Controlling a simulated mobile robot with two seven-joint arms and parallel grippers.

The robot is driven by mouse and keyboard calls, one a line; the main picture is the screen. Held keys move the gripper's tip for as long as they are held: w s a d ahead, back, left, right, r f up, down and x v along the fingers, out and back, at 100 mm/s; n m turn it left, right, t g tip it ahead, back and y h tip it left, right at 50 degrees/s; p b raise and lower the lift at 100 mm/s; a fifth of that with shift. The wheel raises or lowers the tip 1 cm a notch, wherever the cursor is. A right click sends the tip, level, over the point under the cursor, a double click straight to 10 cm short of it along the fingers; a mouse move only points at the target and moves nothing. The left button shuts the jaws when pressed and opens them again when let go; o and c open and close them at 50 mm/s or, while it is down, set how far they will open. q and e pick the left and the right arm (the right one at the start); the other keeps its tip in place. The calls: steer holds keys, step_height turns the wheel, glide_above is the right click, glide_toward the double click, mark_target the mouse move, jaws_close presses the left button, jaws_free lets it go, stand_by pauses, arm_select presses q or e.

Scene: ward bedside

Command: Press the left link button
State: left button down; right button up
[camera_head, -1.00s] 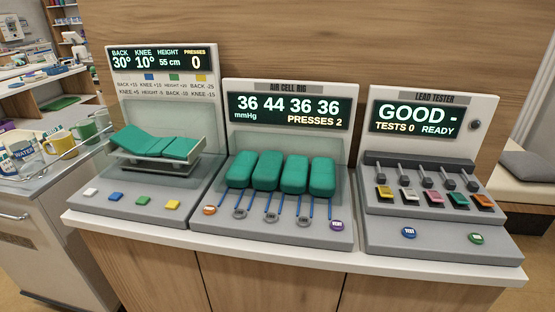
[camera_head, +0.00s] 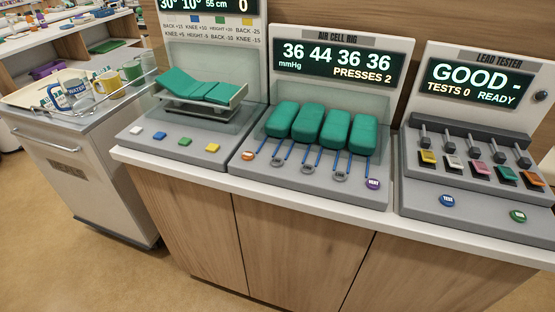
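The air cell rig (camera_head: 335,60) stands in the middle of the counter, with several green cells on it. Its display reads 36 44 36 36 mmHg and PRESSES 2. Below the cells is a row of grey round link buttons between blue tubes. The left link button (camera_head: 277,161) is the leftmost grey one, then the middle link button (camera_head: 307,169) and the right link button (camera_head: 340,177). An orange button (camera_head: 248,155) sits at the row's left end and a purple vent button (camera_head: 373,184) at its right end. Neither gripper is in view.
A bed model panel (camera_head: 190,150) with coloured buttons stands left of the rig. A lead tester (camera_head: 470,150) stands to the right. The counter's front edge (camera_head: 300,206) is clear. A cart (camera_head: 90,175) with mugs and bottles is at the left, with open floor in front.

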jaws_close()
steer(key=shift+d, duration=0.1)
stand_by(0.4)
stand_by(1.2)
